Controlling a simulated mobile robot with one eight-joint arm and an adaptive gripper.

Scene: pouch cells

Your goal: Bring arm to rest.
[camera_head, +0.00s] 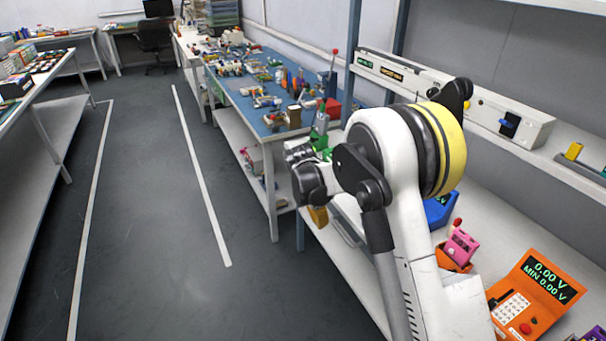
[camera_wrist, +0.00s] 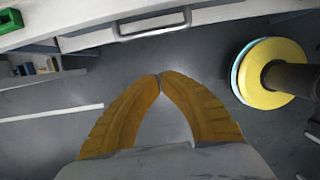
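My gripper (camera_wrist: 159,78) shows in the wrist view as two ribbed yellow-orange fingers. Their tips meet, and nothing shows between them. Grey floor lies beneath them. In the head view my gripper (camera_head: 318,216) is partly hidden behind my wrist, and a yellow finger part hangs beside the front edge of the right-hand bench. My arm is folded, with its white and yellow joint raised in front of the bench.
The right bench carries an orange meter (camera_head: 535,295), a pink device (camera_head: 461,246) and a blue device (camera_head: 440,208). A drawer handle (camera_wrist: 152,22) is close ahead of the fingertips in the wrist view. A blue-topped table (camera_head: 245,98) with many parts stands beyond. The aisle floor (camera_head: 150,200) is clear.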

